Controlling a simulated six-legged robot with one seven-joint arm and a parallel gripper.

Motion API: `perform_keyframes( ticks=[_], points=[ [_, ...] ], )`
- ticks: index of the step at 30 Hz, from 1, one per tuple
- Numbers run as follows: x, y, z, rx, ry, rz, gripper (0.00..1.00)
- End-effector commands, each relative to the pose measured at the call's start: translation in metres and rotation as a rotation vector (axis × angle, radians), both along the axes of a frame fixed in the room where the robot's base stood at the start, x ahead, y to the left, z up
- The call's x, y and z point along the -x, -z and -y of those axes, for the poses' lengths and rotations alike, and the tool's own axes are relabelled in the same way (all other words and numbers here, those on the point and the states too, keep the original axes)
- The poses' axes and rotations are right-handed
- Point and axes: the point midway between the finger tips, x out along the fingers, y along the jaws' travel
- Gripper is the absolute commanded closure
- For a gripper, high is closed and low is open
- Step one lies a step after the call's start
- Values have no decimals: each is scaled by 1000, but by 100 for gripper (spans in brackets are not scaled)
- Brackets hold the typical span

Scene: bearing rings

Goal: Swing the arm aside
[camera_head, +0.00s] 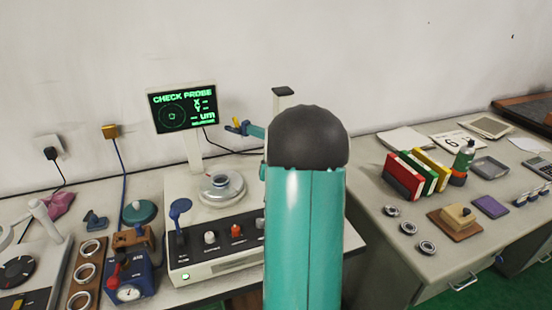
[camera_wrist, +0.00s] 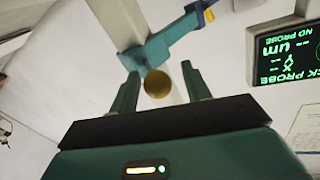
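The teal swing arm (camera_head: 254,130) of the measuring machine sticks out left of a pale column with a dark cap (camera_head: 283,92). Its outer end is blue with a yellow piece. In the wrist view the teal arm (camera_wrist: 172,40) crosses the pale column (camera_wrist: 120,20), and a round brass knob (camera_wrist: 157,84) faces me. My gripper (camera_wrist: 160,74) is open, its two dark green fingers on either side of the knob, with gaps showing. I cannot tell how deep the knob sits between them. My own teal arm link hides the gripper in the head view.
The machine's monitor (camera_head: 182,107) reads "CHECK PROBE". A round table with a ring (camera_head: 221,187) sits on the machine base, with a blue lever (camera_head: 180,210) in front. Binders (camera_head: 415,172) and loose bearings (camera_head: 408,228) are on the right bench. A dial gauge (camera_head: 130,285) stands left.

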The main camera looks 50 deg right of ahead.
Motion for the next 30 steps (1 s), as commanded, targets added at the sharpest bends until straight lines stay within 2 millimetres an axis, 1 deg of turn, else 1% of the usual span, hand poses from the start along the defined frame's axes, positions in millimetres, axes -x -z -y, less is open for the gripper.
perform_keyframes(
  ticks=[5,8,11,21,25,30],
  points=[
    [3,0,-3,-1,1,-1,52],
    [10,0,-10,1,1,-1,52],
    [21,0,-23,-1,2,-1,52],
    [71,0,-79,-1,0,-1,52],
    [84,0,-94,-1,0,-1,52],
    [92,0,-102,1,0,1,52]
  ],
)
